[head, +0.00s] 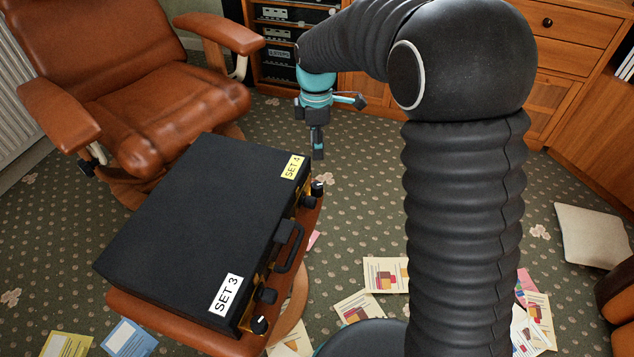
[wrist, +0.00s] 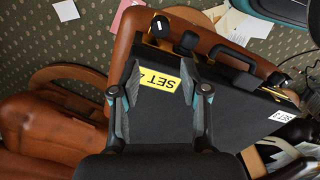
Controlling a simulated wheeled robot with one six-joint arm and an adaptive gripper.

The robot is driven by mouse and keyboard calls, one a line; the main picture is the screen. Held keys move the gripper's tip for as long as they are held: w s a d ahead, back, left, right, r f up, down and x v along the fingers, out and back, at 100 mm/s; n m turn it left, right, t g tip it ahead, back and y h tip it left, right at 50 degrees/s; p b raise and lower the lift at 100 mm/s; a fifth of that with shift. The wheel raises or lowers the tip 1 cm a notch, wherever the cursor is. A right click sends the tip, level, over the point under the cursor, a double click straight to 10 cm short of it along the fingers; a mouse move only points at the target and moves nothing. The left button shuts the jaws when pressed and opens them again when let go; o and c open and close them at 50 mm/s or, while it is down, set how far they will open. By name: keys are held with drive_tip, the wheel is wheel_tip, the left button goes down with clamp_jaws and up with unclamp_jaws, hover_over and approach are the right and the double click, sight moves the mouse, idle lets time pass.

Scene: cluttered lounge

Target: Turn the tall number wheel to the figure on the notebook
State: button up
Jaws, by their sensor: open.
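A black briefcase (head: 190,215) lies flat, with a yellow SET 4 label (head: 292,167) at its far end and a white SET 3 label (head: 226,294) at its near end. Dark knobs stand along its front edge: a pair by SET 4 (head: 317,187) and a pair by SET 3 (head: 259,324). No figures can be read on them, and I cannot tell which is the tall wheel. My gripper (head: 317,152) is open and empty, beyond the SET 4 end. In the wrist view its fingers (wrist: 160,88) frame the SET 4 label. I cannot identify a notebook.
The case rests on a brown leather footstool (head: 160,314), with its handle (head: 290,247) between the knob pairs. A leather armchair (head: 150,95) stands at the back left. Papers (head: 386,275) and a pale cushion-like square (head: 590,236) lie on the carpet. Wooden cabinets line the back.

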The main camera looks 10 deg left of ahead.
sight(317, 184)
drive_tip(key=f, duration=1.3)
drive_tip(key=shift+s+d+f, duration=0.1)
drive_tip(key=shift+s+f, duration=0.15)
drive_tip(key=shift+s, duration=0.05)
clamp_jaws()
drive_tip(key=shift+m, duration=0.4)
drive_tip(key=m, duration=0.2)
drive_tip(key=shift+m+b, duration=0.3)
drive_tip(key=shift+b, duration=0.05)
drive_tip(key=shift+m, duration=1.8)
